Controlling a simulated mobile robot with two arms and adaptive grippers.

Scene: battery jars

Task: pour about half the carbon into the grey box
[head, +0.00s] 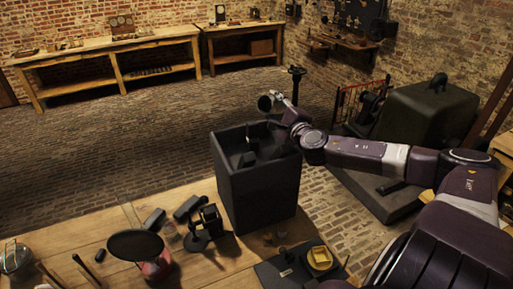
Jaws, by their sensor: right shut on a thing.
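The grey box (258,186) is tall, dark and open-topped, and stands at the table's far edge near the middle of the head view. Several dark pieces lie inside it. My right gripper (277,104) reaches in from the right, above the box's far right part. It is shut on a small dark round container (264,104), which looks tilted. I cannot see the carbon in the container or tell how much it holds. My left gripper is not in view.
A dark round pan on a red base (135,246), black blocks (187,207) and a small black device (207,228) stand left of the box. A dark mat with a yellow dish (320,258) lies in front. A large dark green machine (425,120) stands right.

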